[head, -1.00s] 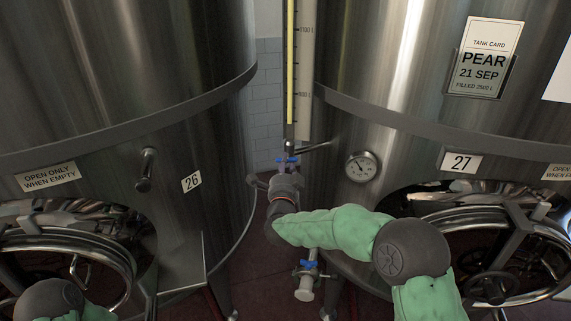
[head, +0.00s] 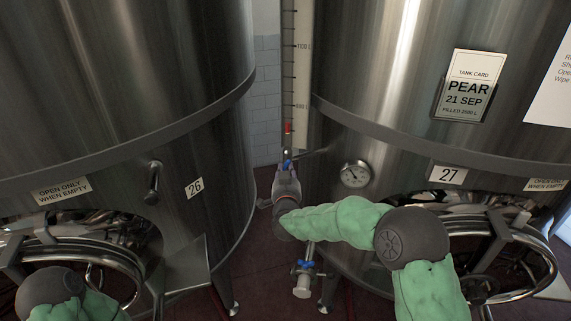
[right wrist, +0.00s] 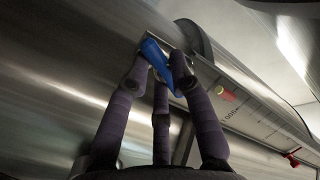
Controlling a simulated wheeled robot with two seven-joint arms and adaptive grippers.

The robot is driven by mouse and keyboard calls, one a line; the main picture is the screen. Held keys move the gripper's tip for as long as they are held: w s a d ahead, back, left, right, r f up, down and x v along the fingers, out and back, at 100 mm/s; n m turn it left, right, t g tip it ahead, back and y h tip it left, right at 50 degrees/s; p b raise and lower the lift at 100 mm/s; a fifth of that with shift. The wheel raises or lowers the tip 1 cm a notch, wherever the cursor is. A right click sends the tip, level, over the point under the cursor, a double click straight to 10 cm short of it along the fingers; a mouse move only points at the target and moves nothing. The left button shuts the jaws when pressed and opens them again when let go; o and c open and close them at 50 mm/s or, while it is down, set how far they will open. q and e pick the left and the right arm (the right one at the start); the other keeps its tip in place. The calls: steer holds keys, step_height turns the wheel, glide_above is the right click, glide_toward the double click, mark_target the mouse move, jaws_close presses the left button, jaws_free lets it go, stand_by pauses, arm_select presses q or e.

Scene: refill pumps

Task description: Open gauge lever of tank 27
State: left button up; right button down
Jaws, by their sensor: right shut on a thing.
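Tank 27 (head: 400,130) is the steel tank on the right, with its number plate (head: 447,175). A sight gauge with a scale strip (head: 303,70) stands beside it, and a red piece (head: 288,128) shows near the tube's lower end. The blue gauge lever (head: 288,165) is at the gauge's foot; it also shows in the right wrist view (right wrist: 158,58). My right gripper (head: 286,175) is shut on this lever, its purple fingers around it. The fingers partly hide the lever. My left arm shows at the bottom left, but its gripper is outside the view.
Tank 26 (head: 120,120) stands on the left. A lower valve with a blue handle (head: 305,266) hangs below my right gripper. A round dial (head: 355,174) and a manway (head: 500,255) are on tank 27. A narrow floor gap lies between the tanks.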

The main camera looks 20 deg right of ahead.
steer(key=shift+r+n+g+p, duration=0.1)
steer(key=shift+n+g+p, duration=0.5)
steer(key=shift+n+p, duration=1.95)
steer(key=shift+m, duration=0.25)
steer(key=c, duration=1.1)
jaws_free()
steer(key=v, duration=1.2)
